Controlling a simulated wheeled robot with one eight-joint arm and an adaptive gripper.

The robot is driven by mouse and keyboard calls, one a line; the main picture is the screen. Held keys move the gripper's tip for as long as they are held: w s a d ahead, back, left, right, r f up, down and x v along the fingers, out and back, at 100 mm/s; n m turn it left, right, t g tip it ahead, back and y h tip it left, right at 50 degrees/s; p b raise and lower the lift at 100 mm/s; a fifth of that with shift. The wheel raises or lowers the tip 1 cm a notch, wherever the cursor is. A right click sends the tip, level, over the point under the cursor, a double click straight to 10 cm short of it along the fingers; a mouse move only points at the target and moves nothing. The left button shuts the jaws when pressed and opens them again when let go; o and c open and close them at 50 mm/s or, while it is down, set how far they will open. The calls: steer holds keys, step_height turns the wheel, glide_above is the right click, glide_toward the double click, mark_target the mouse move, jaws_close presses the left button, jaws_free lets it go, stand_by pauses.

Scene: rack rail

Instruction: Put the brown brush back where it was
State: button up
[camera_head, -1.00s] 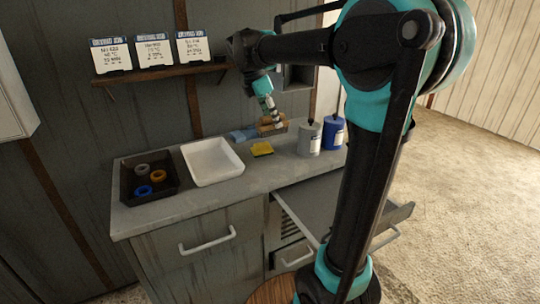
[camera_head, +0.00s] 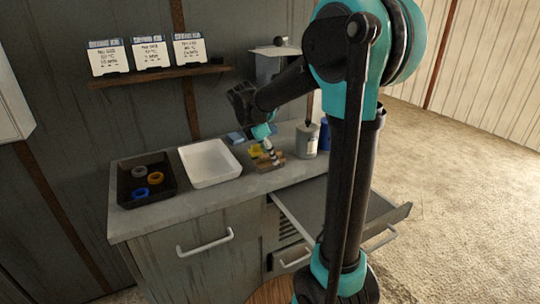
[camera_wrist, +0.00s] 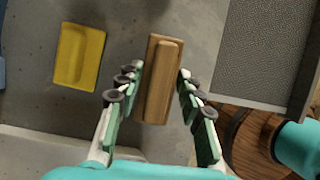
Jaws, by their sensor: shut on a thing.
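The brown brush (camera_head: 274,164) is a wooden block with a raised grip. In the wrist view the brush (camera_wrist: 158,80) lies lengthwise between the fingers of my gripper (camera_wrist: 160,92). My gripper (camera_head: 270,150) is shut on it, over the right part of the grey counter in the head view. I cannot tell whether the brush touches the counter. The open drawer (camera_head: 338,200) is below and to the right of the brush; its grey textured floor shows in the wrist view (camera_wrist: 262,45).
A white tray (camera_head: 210,180) and a black tray (camera_head: 128,203) with several rings stand left on the counter. A grey canister (camera_head: 307,150) and a blue one (camera_head: 325,137) stand at right. A round wooden top (camera_wrist: 250,140) is below the counter.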

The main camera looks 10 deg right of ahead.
steer(key=shift+f, duration=0.1)
steer(key=o, duration=1.1)
steer(key=v, duration=1.2)
